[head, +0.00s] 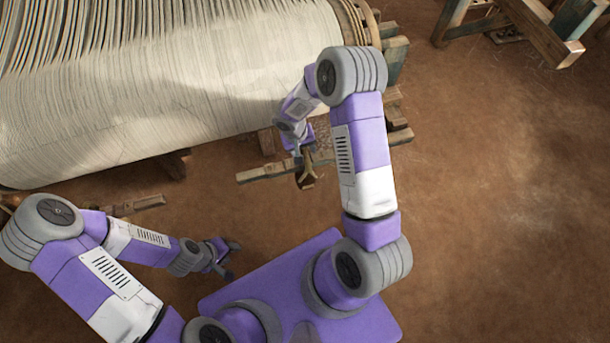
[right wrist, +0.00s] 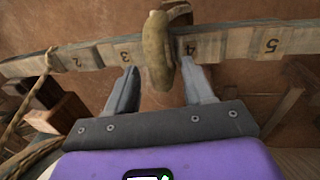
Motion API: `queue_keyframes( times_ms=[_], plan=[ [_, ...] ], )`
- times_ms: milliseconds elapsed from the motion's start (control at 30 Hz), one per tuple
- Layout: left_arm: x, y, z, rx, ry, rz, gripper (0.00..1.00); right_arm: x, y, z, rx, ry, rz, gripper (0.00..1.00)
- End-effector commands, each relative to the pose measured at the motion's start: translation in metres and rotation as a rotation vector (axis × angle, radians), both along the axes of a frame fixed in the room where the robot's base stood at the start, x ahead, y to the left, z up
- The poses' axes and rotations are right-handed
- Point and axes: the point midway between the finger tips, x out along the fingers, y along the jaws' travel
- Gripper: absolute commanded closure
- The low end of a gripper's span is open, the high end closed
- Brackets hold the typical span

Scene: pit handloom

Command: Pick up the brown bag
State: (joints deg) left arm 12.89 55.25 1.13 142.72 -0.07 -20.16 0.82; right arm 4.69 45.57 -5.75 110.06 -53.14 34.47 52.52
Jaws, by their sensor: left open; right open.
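The brown bag (right wrist: 156,50) is a small, lumpy, olive-brown pouch in the right wrist view. It hangs over a wooden beam (right wrist: 222,44) between the painted numbers 3 and 4. In the head view a brown shape, probably the bag (head: 306,180), shows at the beam just below my right gripper (head: 299,150). My right gripper is open, and in its wrist view the fingers (right wrist: 160,84) stand on either side of the bag's lower end. The right finger looks closer to it; I cannot tell if it touches. My left gripper (head: 229,258) is open and empty, low over the floor.
The loom's large roll of pale threads (head: 130,100) fills the upper left. Wooden loom parts (head: 397,60) stand at its right end. Another wooden frame (head: 540,35) is at the top right. A rope (right wrist: 30,103) hangs at the wrist view's left. The brown floor (head: 500,210) is clear at right.

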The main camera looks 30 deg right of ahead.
Motion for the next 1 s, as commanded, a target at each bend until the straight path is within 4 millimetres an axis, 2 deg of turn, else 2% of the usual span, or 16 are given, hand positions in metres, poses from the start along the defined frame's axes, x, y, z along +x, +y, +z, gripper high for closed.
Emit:
queue_keyframes(
  times_ms=[33,100,333,667,1000],
  plan=[
    [0.0001,0.0001,-0.0045,0.0,0.0,0.0,0.57,-0.001,-0.0022,-0.0102,0.0,0.002,-0.001,0.48],
    [0.0001,0.0,-0.006,0.0,0.0,0.0,0.57,-0.0014,-0.0034,-0.0165,0.0,0.002,0.0,0.48],
    [0.0002,0.0,-0.005,0.0,0.0,0.0,0.57,-0.0013,-0.0039,-0.0165,0.0,0.0,-0.001,0.48],
    [0.0002,0.0,-0.005,0.0,0.0,0.0,0.57,-0.0012,-0.0039,-0.0163,0.0,0.0,0.0,0.99],
    [0.0001,0.0,-0.005,0.0,0.0,0.0,0.57,-0.0012,-0.0038,-0.0162,0.0,0.0,0.0,1.0]
  ],
)
